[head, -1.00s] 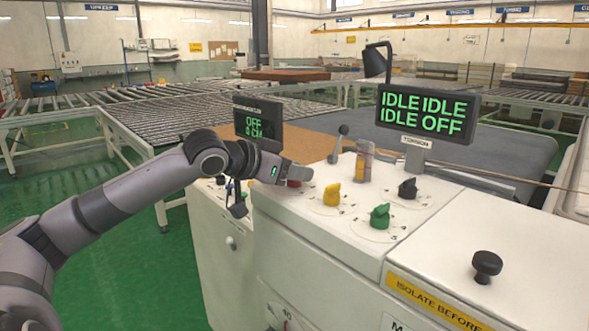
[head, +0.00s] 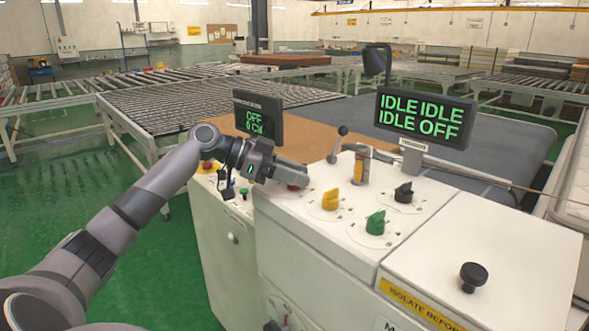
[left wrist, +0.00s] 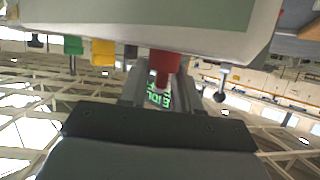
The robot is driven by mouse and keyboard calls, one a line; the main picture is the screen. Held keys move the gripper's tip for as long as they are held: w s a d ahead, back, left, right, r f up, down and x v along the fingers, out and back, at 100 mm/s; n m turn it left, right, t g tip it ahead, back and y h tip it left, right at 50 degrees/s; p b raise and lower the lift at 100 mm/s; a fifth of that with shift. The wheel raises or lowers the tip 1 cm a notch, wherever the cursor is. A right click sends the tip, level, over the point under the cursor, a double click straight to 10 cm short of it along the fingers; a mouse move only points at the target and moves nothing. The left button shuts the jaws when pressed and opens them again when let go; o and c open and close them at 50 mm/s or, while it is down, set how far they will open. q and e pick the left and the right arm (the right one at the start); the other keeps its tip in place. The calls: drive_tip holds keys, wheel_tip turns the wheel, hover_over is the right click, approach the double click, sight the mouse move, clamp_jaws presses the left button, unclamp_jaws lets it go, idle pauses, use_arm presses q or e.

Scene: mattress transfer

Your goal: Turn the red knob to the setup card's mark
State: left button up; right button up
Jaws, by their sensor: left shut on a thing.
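The red knob (head: 295,186) is on the far left of the white console's sloped top, mostly covered by my left gripper (head: 290,176). The left wrist view shows the red knob (left wrist: 164,63) between the two fingers of my left gripper (left wrist: 160,88), which is shut on it. The knob's pointer and dial marks are hidden in the head view. No setup card can be clearly made out; a white label (head: 388,323) is cut off at the bottom edge. My right gripper is not in view.
Yellow (head: 331,198), green (head: 375,222) and black (head: 403,192) knobs sit right of the red one. A lever (head: 337,145) stands behind. The display (head: 426,118) reads IDLE IDLE, IDLE OFF. A smaller display (head: 258,118) reads OFF. A black knob (head: 473,277) is at front right.

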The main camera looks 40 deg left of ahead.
use_arm(q)
drive_tip(key=shift+f+m+g+h, duration=0.15)
drive_tip(key=shift+m+g+h, duration=0.85)
drive_tip(key=shift+m+g, duration=0.45)
drive_tip(key=shift+f, duration=0.1)
drive_tip(key=o, duration=1.1)
drive_tip(key=shift+c, duration=0.2)
drive_tip(key=shift+s+a+r, duration=0.1)
drive_tip(key=shift+a+r, duration=0.05)
drive_tip(key=shift+r, duration=0.05)
drive_tip(key=b+v, duration=0.1)
drive_tip(key=v, duration=0.5)
drive_tip(key=shift+s+a+b, duration=0.15)
drive_tip(key=shift+a+b, duration=0.2)
drive_tip(key=shift+b, duration=0.05)
